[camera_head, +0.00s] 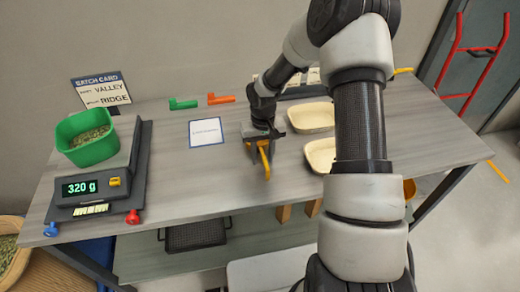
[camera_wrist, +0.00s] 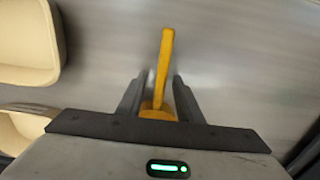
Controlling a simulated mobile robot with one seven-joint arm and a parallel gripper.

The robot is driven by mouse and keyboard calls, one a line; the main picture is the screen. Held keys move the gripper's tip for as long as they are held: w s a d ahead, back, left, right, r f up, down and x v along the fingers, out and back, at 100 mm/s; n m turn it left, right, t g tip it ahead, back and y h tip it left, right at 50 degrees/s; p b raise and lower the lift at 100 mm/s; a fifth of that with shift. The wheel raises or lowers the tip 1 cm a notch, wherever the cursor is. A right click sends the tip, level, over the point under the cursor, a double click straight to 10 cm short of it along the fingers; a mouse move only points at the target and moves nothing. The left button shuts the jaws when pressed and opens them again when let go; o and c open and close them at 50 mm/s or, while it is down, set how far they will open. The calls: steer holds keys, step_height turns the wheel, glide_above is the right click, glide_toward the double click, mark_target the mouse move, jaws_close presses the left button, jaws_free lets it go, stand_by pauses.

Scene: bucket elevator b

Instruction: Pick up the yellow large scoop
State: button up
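The yellow scoop (camera_head: 265,159) is at the middle of the grey table, under my gripper (camera_head: 260,143). In the wrist view the scoop (camera_wrist: 167,58) lies between the two dark fingers of my gripper (camera_wrist: 160,80). Its narrow handle points up the picture, past the fingertips. A wider yellow part sits near the finger bases and is partly hidden by the gripper. The fingers are apart, one on each side of the scoop, with small gaps beside the handle. I cannot tell whether the scoop rests on the table.
Cream trays (camera_head: 312,118) (camera_head: 321,154) stand right of my gripper. A white sheet (camera_head: 206,132) lies to its left. A scale (camera_head: 135,160) with a green bin (camera_head: 88,150) reads 320 g at the left. Green (camera_head: 183,104) and orange (camera_head: 221,99) tools lie behind. The table's left-centre is clear.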

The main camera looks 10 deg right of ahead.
jaws_close()
